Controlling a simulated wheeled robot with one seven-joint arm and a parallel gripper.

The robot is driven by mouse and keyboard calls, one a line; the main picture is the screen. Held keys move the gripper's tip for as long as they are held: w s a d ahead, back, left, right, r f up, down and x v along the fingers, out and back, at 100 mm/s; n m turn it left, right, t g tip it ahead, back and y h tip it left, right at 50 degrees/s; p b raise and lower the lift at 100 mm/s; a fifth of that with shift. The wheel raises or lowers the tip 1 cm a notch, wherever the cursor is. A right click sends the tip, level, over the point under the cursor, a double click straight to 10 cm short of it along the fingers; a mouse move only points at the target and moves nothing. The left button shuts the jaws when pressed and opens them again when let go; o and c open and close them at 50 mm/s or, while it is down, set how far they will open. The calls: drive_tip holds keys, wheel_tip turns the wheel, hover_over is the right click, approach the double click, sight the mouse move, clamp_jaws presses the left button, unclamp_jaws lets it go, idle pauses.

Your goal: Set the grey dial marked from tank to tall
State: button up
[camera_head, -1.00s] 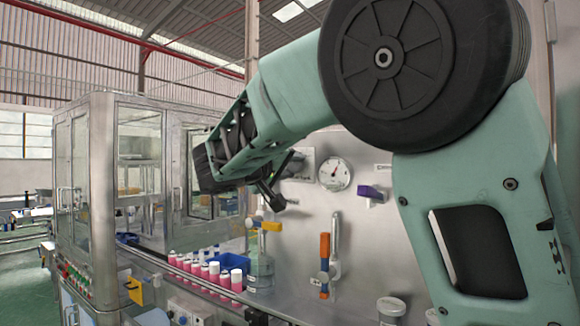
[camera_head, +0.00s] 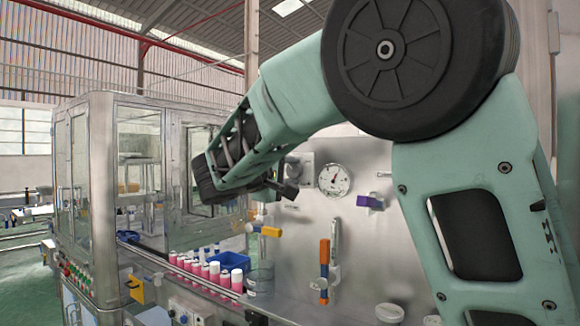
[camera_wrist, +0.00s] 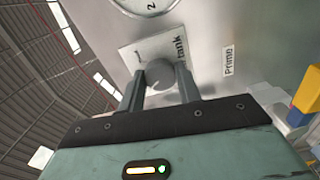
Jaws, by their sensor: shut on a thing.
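The grey dial (camera_wrist: 158,75) sits on a pale label plate (camera_wrist: 133,57) on the metal panel in the wrist view. The word "tank" reads on the plate just right of the dial; other markings are partly hidden. My gripper (camera_wrist: 161,80) has one finger on each side of the dial and is shut on it. In the head view my gripper (camera_head: 287,188) is at the panel, left of the gauge, and the dial is hidden behind my arm.
A round gauge (camera_head: 334,180) is right of the dial. A "Prime" label (camera_wrist: 228,60) is nearby. A purple-handled valve (camera_head: 370,201), a yellow-handled valve (camera_head: 265,231) and an orange-handled lever (camera_head: 324,255) stick out of the panel.

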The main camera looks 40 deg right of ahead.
drive_tip(key=shift+n+p, duration=0.65)
drive_tip(key=shift+n, duration=0.55)
drive_tip(key=o, duration=1)
drive_tip(key=shift+c, duration=0.2)
drive_tip(key=b+v, duration=0.5)
drive_tip(key=v, duration=1.2)
drive_tip(key=shift+a+b, duration=0.25)
drive_tip(key=shift+b, duration=0.05)
